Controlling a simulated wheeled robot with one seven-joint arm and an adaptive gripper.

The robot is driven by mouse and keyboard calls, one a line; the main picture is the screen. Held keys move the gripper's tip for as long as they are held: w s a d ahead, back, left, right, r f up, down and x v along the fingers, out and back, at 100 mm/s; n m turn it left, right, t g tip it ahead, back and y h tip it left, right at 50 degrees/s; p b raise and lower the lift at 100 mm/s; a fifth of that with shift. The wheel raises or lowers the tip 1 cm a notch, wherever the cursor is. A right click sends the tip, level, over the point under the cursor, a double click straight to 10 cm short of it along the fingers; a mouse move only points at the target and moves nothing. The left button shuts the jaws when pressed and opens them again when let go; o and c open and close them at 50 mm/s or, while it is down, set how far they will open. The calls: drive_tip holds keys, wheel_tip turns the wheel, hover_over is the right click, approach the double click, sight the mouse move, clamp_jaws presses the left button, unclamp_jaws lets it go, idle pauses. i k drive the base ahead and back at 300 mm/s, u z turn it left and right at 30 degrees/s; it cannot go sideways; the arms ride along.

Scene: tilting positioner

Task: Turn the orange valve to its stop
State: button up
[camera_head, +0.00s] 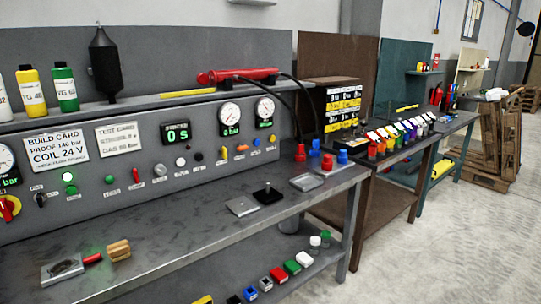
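My gripper is not in view, and nothing covers the orange handle.
A grey bench (190,232) runs below the panel, holding a dark block on a plate (267,194), a wooden block (119,250) and red and blue fittings (327,162). Two round gauges (230,116) sit above the handle. Open floor (440,240) lies to the right.

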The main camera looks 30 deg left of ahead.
sight(240, 148)
drive_tip(key=u, duration=0.55)
drive_tip(key=i, duration=0.5)
drive_tip(key=u, duration=0.55)
